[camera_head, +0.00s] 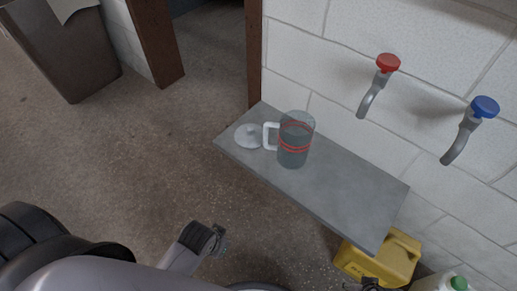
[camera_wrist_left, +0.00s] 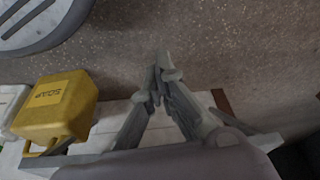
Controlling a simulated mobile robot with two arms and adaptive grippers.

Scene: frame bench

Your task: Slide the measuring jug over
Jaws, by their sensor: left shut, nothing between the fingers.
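The measuring jug (camera_head: 295,141) is a clear, greyish cylinder with red bands and a white handle on its left side. It stands upright on the grey bench shelf (camera_head: 340,200), towards the shelf's far left end. My left gripper (camera_head: 220,238) is low in the head view, in front of and apart from the shelf and the jug. In the left wrist view its fingers (camera_wrist_left: 162,62) are together with nothing between them. The jug does not show in the left wrist view. I cannot make out my right gripper.
A whitish round lid-like piece (camera_head: 248,136) lies left of the jug by its handle. Red (camera_head: 388,63) and blue (camera_head: 485,106) taps project from the wall. A yellow soap canister (camera_head: 380,256), also in the wrist view (camera_wrist_left: 56,105), stands below the shelf. The shelf right of the jug is clear.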

